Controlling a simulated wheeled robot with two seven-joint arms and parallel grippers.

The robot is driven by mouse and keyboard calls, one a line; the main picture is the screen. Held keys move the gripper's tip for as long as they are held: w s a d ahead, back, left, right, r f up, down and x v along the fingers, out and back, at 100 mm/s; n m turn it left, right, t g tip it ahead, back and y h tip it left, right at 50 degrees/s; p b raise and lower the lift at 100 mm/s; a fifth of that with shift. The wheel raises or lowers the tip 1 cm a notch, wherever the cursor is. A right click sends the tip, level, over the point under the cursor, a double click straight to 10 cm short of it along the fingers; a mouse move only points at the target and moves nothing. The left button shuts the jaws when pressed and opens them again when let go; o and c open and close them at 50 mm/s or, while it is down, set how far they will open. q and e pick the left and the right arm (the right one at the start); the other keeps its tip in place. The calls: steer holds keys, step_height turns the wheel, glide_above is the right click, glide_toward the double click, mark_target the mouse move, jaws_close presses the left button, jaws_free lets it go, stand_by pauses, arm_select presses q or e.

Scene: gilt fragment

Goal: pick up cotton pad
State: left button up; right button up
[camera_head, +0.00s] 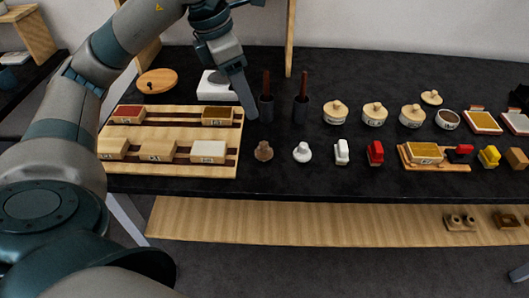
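I cannot tell for sure which thing is the cotton pad. A small white knobbed piece (302,152) stands on the black table. A box with a pale white top (208,151) sits in the wooden rack at the left. My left gripper (250,113) points down over the table, just right of the rack and beside a dark cup with a brown handle (267,104). Its fingers overlap in this view, so the opening between them is hidden. I see nothing held at the tips. My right gripper is out of view.
The wooden rack (240,133) holds several small boxes. A white block (214,92) stands behind it. A second handled cup (301,107), lidded round pots (374,114), a white piece (342,151) and a red piece (375,152) stand to the right. The table's front strip is clear.

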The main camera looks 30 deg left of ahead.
arm_select(q)
steer(key=p, duration=0.2)
glide_above(263, 143)
steer(key=s, duration=0.1)
steer(key=f, duration=1.1)
steer(key=shift+s+a, duration=0.1)
steer(key=shift+a, duration=0.25)
steer(key=shift+f, duration=0.4)
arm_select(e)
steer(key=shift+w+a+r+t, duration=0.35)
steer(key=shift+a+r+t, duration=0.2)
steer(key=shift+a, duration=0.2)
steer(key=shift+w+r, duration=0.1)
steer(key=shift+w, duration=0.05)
arm_select(q)
steer(key=shift+w+d+f, duration=0.1)
steer(key=shift+w+f, duration=0.1)
steer(key=shift+f, duration=0.25)
steer(key=p+x, duration=0.1)
steer(key=x, duration=0.2)
steer(key=shift+f, duration=0.1)
steer(key=shift+w+f, duration=0.15)
steer(key=shift+f, duration=0.35)
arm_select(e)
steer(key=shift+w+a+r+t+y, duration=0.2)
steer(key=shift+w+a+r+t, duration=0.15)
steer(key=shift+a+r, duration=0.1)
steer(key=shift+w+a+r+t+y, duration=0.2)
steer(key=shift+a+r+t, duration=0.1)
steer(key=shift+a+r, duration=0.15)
